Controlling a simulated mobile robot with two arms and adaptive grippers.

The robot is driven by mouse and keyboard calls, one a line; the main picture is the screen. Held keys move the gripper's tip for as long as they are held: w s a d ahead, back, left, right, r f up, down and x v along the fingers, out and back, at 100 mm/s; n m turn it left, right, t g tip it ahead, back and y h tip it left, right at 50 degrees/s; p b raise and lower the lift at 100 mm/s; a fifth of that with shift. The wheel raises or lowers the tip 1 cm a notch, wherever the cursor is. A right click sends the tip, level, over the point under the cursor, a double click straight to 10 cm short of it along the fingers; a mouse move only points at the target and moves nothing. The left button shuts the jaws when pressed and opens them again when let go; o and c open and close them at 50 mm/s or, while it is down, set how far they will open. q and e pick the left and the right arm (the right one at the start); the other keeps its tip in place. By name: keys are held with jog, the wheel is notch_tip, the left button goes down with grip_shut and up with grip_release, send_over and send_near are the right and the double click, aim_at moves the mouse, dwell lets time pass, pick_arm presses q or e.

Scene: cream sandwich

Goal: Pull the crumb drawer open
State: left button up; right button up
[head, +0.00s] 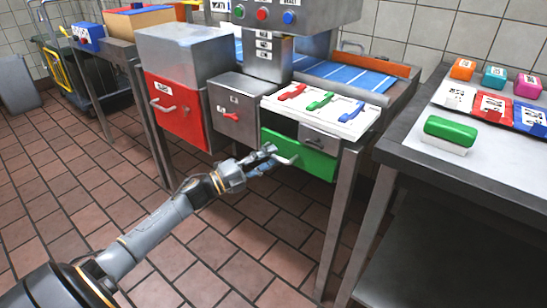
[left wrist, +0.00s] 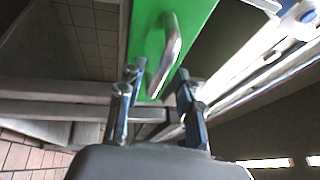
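A green drawer front (head: 312,163) with a curved metal handle (head: 287,160) sits low under the machine's bench; I take it for the crumb drawer, though I read no label on it. My left gripper (head: 267,160) is at the handle, just left of it in the head view. In the left wrist view the green front (left wrist: 150,35) fills the top middle. The handle (left wrist: 171,50) hangs between the two spread fingers of my left gripper (left wrist: 157,88), with no clear grip on it. My right gripper is in neither view.
A red drawer (head: 178,112) and a grey box (head: 237,112) with a red handle are to the left. A white panel (head: 330,117) with red, green and blue handles lies above. A side table (head: 470,150) stands at right. Tiled floor in front is clear.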

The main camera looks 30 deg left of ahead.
pick_arm(q)
jog(key=shift+x, duration=0.95)
grip_shut()
